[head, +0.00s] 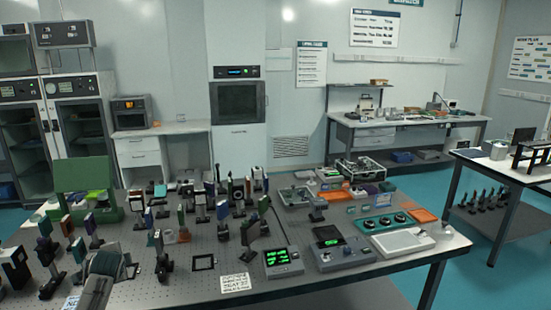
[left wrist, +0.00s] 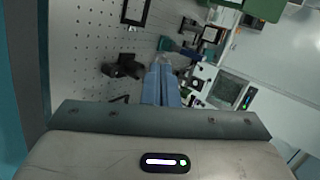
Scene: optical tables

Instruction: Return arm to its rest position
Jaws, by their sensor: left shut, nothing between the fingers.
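My left gripper (left wrist: 163,62) shows in the left wrist view with its two blue-grey fingers together and nothing between them. It points over the perforated optical table (left wrist: 85,60). A dark post mount (left wrist: 124,67) is just left of the fingertips in that view. In the head view, part of my left arm shows at the lower left, over the front of the optical table (head: 190,285). My right gripper is in neither view.
Several optic mounts crowd the table's left and middle. A handwritten note (head: 235,283), a meter with green digits (head: 283,262), a second control box (head: 343,254) and a white plate device (head: 402,241) line the front. A green box (head: 84,175) stands at the back left.

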